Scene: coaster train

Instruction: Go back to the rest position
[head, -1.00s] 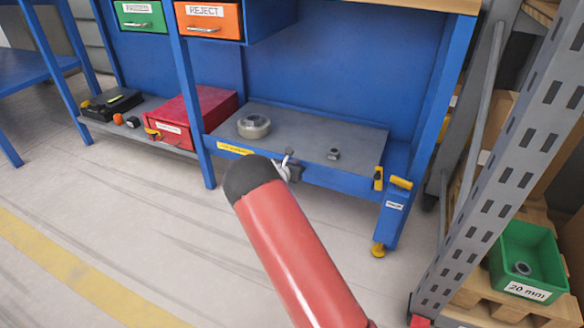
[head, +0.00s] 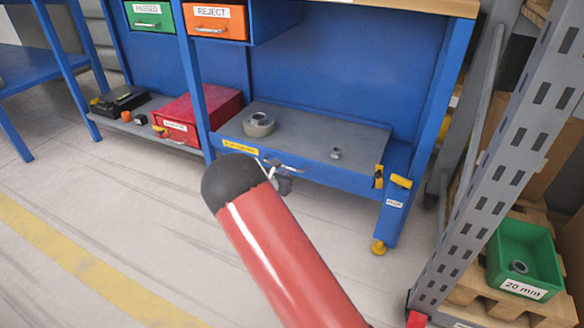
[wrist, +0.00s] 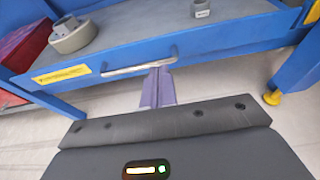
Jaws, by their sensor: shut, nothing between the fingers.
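My gripper (wrist: 157,88) is shut and empty; its two fingers show pressed together in the wrist view. In the head view it is mostly hidden behind my red arm, with a small part (head: 283,185) showing beyond the black cap. The fingers point toward the front of a blue workbench drawer, just below its metal handle (wrist: 138,62) in the wrist view. Whether they touch it cannot be told. The handle also shows in the head view (head: 290,167).
A grey round part (head: 258,124) and a small nut (head: 335,153) sit on the grey surface (head: 300,137). A red case (head: 200,112) stands to its left. A rack upright (head: 500,160) and a green bin (head: 525,258) stand at right. The floor at left is clear.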

